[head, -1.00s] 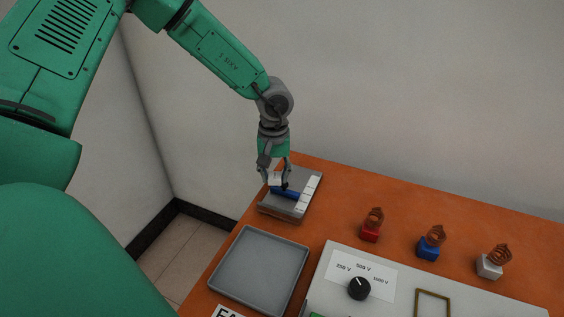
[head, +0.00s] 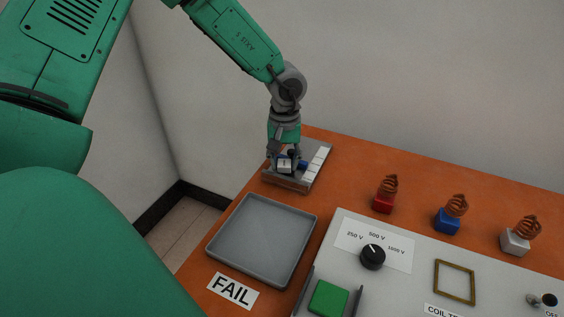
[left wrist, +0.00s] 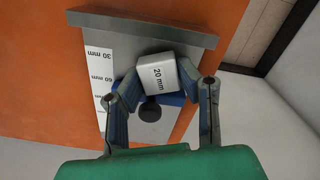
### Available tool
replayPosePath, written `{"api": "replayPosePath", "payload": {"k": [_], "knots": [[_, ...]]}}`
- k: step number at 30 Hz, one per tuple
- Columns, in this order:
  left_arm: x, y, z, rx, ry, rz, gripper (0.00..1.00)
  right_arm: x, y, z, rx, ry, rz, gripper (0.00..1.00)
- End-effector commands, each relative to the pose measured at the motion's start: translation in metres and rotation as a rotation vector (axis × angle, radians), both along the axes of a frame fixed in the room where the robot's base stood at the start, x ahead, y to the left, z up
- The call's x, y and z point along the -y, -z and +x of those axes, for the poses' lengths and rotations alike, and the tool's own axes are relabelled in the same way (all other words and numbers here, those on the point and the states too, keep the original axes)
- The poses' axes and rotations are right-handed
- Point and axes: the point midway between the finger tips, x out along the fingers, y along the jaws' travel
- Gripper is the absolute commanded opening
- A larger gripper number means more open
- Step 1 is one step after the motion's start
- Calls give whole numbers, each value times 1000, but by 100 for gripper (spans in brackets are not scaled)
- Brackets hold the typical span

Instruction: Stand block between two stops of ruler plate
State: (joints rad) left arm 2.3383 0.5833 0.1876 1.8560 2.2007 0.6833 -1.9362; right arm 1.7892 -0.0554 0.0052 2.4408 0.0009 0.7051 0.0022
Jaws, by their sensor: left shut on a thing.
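The ruler plate (head: 318,158) is a grey plate on the far left corner of the orange table. It has a white scale strip, marked 30 mm and 60 mm in the left wrist view (left wrist: 97,62). A grey end stop (left wrist: 140,22) crosses the plate there, and a blue stop (left wrist: 172,99) with a black knob (left wrist: 150,110) lies nearer. My left gripper (head: 285,162) is shut on a pale block (left wrist: 157,75) marked 20 mm. The block is over the plate between the stops, turned slightly, its near side overlapping the blue stop. I cannot tell whether it touches the plate. My right gripper is not in view.
A grey empty tray (head: 262,240) stands in front of the plate, with a FAIL label (head: 232,290) before it. Coils on red (head: 384,203), blue (head: 447,221) and white (head: 515,241) bases stand to the right, behind a panel with a black dial (head: 372,257).

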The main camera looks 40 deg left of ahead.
Motion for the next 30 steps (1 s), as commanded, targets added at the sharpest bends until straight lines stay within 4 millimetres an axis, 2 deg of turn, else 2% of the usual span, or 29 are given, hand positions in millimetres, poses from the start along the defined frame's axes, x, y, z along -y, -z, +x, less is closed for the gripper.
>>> {"api": "replayPosePath", "payload": {"k": [13, 30], "knots": [[-6, 4, 0, -1, -1, -8, 0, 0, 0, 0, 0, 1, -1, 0], [-2, 13, 0, -1, 0, -3, 0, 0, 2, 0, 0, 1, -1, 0]]}}
